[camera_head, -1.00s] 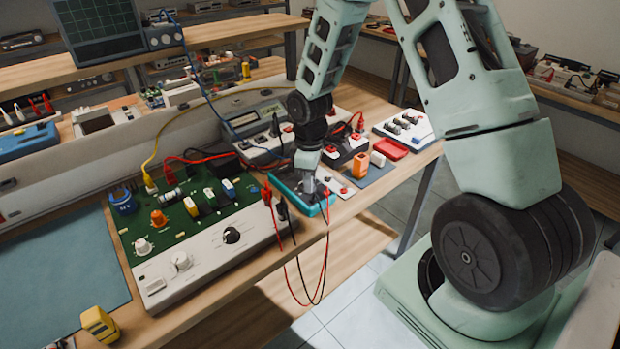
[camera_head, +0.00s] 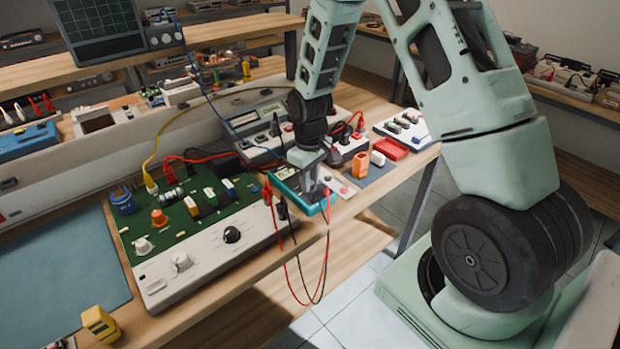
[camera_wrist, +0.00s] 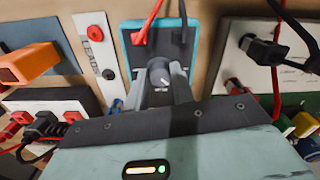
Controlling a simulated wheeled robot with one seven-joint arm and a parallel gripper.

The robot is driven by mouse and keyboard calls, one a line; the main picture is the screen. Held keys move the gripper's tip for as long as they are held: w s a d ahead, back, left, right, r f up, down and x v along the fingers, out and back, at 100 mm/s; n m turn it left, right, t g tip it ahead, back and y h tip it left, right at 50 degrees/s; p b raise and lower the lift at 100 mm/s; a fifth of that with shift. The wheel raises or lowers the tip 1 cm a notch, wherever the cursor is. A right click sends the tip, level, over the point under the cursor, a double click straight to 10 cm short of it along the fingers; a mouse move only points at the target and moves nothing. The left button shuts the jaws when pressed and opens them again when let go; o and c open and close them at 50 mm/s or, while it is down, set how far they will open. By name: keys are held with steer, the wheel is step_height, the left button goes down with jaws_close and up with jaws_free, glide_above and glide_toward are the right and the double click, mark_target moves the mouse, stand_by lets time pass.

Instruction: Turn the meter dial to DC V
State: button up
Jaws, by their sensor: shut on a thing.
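The meter (camera_head: 283,173) has a teal case and lies near the front edge of the bench, left of the orange block. My gripper (camera_head: 317,192) reaches down over it and hides much of its face. In the wrist view the meter's teal rim (camera_wrist: 128,62) surrounds a dark face, and the grey round dial (camera_wrist: 159,73) sits between my fingers. My gripper (camera_wrist: 160,84) is shut on the dial there. Red and black leads (camera_head: 325,255) run from the meter and hang over the bench edge. The dial's markings are too small to read.
A green circuit board unit (camera_head: 196,213) with knobs stands left of the meter. A grey instrument (camera_head: 255,125) is behind it. An orange block (camera_head: 361,164), a white block (camera_head: 378,159) and a red tray (camera_head: 391,148) lie to the right. A yellow tape measure (camera_head: 100,323) sits at front left.

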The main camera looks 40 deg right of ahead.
steer(key=o, duration=1)
steer(key=shift+r, duration=0.15)
step_height(320, 180, up, 17)
steer(key=shift+b, duration=0.45)
steer(key=shift+r, duration=0.1)
